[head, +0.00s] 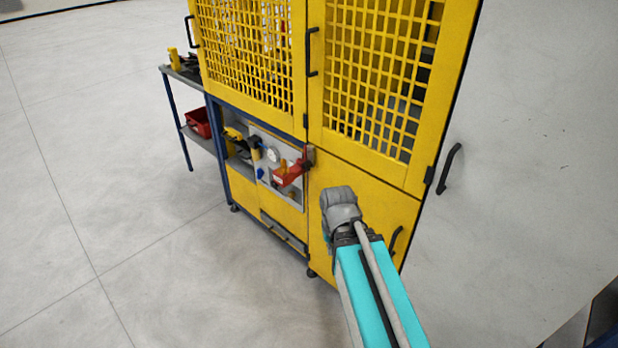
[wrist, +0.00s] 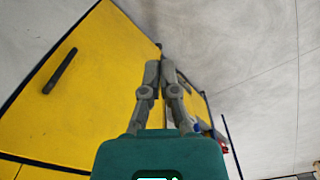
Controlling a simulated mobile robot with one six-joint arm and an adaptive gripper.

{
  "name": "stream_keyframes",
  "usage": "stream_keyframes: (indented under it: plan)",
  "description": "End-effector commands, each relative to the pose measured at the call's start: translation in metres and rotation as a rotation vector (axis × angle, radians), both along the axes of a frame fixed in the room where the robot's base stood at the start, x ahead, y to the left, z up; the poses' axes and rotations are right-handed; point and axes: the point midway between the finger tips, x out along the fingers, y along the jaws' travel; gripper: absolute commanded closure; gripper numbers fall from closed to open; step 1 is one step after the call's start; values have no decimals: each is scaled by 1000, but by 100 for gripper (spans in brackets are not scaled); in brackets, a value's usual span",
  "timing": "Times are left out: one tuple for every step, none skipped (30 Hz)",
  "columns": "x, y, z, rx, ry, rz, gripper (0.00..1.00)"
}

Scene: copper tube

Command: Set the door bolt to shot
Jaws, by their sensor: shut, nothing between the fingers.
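In the head view, a red lever-like part (head: 290,173) sits on the pale panel at the front of a yellow cabinet. A small grey-brown fitting (head: 310,155) is beside it at the door edge. I cannot tell which part is the door bolt, or its setting. My gripper (wrist: 160,66) shows in the wrist view with its two grey fingers together and nothing between them. In the head view, the grey end of my arm is in front of the cabinet's lower right door, to the right of and below the red part, and my fingertips are hidden.
The yellow cabinet has mesh upper doors (head: 375,85) with black handles (head: 313,52). A lower door handle (head: 396,240) is near my arm. A side shelf (head: 185,75) with a red bin (head: 198,122) stands at left. Open floor (head: 110,200) lies around the cabinet.

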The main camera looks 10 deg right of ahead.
Motion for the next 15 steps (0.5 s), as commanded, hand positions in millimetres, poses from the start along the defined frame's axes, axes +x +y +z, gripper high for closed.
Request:
stream_keyframes:
  plan:
    - [5, 1, -7, 4, -14, -8, 100]
    - [9, 2, -10, 8, -26, -15, 100]
    - [14, 11, -14, 14, -43, -22, 100]
    - [19, 14, -18, 19, -59, -31, 100]
    - [24, 16, -22, 24, -75, -42, 100]
    - [31, 18, -27, 32, -101, -58, 100]
    - [38, 19, -32, 40, -122, -73, 100]
    - [44, 21, -36, 48, -144, -87, 100]
    - [54, 24, -42, 62, -175, -110, 100]
    - [61, 25, -47, 72, -200, -127, 100]
    - [69, 27, -52, 83, -226, -145, 100]
    - [79, 30, -58, 100, -261, -171, 100]
    - [87, 32, -62, 114, -288, -190, 100]
    - [95, 35, -66, 128, -317, -210, 100]
    - [106, 37, -71, 148, -352, -238, 100]
